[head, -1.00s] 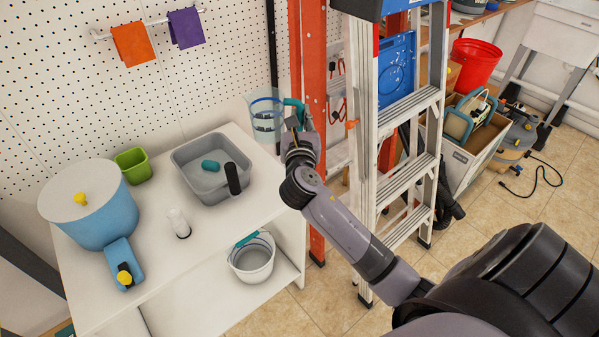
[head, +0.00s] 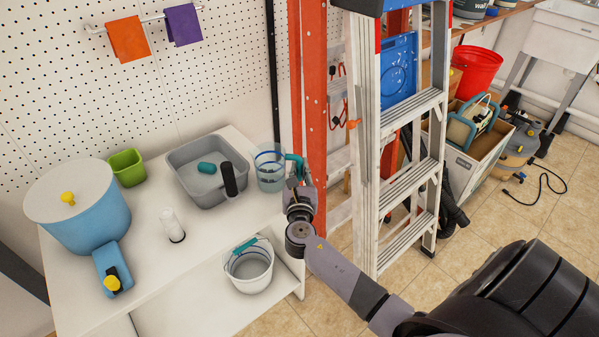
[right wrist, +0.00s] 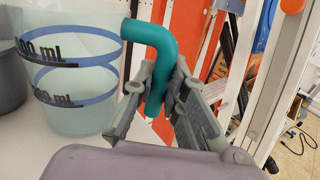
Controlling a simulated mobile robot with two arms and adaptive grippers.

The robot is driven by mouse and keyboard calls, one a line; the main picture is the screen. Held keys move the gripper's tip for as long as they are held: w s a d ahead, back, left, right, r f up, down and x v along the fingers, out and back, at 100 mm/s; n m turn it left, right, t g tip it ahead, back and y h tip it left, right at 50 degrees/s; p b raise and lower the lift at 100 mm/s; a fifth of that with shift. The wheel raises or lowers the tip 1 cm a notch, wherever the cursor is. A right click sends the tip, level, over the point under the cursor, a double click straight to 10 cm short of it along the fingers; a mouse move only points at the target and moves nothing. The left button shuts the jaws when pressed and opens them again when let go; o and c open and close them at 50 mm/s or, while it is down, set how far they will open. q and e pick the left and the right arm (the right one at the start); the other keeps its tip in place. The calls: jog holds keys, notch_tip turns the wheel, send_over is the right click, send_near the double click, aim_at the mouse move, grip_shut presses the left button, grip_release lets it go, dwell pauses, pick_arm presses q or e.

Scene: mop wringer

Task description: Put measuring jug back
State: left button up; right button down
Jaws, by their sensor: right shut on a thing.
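The measuring jug (head: 268,172) is clear with blue bands and a teal handle. It is upright at the right end of the white table top (head: 215,235), just right of the grey basin. I cannot tell for sure whether its base touches the table. My right gripper (head: 294,182) is shut on the jug's handle from the right side. In the right wrist view the fingers (right wrist: 158,105) close around the lower part of the teal handle (right wrist: 152,45), and the jug's body (right wrist: 75,65) with its mL marks is to the left. My left gripper is not in view.
A grey basin (head: 190,186) holds a teal item and a black-handled item. A white bottle (head: 172,226), green tub (head: 127,167) and blue bucket (head: 78,222) stand further left. A white pail (head: 249,270) is on the lower shelf. An orange post (head: 309,100) and stepladder (head: 400,180) are close on the right.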

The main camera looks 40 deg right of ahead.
jog(key=shift+f, duration=0.15)
jog(key=c, duration=1.6)
grip_release()
jog(key=shift+r, duration=0.25)
jog(key=shift+s+a+f, duration=0.1)
jog(key=shift+s+a, duration=0.15)
jog(key=shift+s, duration=0.05)
jog(key=v, duration=1.1)
jog(key=shift+s, duration=0.2)
